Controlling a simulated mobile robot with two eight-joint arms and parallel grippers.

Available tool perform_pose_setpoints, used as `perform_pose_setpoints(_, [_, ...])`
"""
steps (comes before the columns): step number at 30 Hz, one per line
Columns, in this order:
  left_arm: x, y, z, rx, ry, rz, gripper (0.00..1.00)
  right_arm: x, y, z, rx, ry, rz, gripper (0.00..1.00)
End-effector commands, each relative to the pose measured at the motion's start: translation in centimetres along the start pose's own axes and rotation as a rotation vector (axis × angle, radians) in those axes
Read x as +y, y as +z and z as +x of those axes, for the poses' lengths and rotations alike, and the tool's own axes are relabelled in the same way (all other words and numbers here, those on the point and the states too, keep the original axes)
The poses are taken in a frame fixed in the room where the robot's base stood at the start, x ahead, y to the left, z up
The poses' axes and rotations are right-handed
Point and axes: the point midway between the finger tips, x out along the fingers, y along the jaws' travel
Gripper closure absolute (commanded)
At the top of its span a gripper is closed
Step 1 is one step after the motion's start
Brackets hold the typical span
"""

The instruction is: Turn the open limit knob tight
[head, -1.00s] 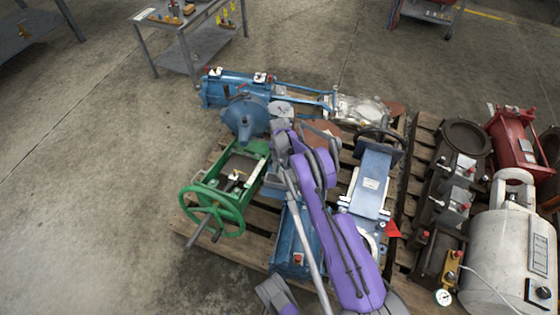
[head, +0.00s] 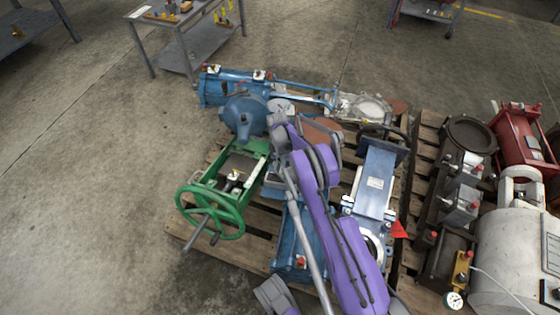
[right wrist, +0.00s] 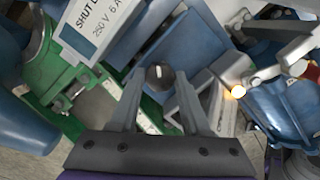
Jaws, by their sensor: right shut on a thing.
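My right gripper (right wrist: 158,82) is shut on a small dark round knob (right wrist: 158,72) with a pale pointer line, between its two fingertips in the right wrist view. Any label for the held knob itself is hidden or out of view. In the head view my purple right arm reaches up across the pallet, and the arm hides the knob. A green valve frame with a handwheel (head: 210,211) is to its left. My left gripper is not in view.
A blue actuator (head: 225,88) lies behind the arm, and a blue gate unit (head: 375,182) stands to its right on the wooden pallet (head: 255,262). A second pallet holds dark valves, a red unit (head: 520,140) and a white tank (head: 508,245).

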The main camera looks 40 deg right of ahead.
Motion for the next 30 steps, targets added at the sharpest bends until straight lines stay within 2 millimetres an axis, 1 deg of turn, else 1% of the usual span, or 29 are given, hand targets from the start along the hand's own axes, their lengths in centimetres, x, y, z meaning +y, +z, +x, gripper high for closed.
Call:
perform_pose_setpoints(9, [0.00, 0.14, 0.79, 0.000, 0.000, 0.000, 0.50, 0.11, 0.04, 0.02, -0.005, -0.023, 0.301, 1.00])
perform_pose_setpoints(30, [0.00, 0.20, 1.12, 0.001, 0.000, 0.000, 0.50, 0.18, 0.12, 0.00, -0.015, -0.078, 0.964, 1.00])
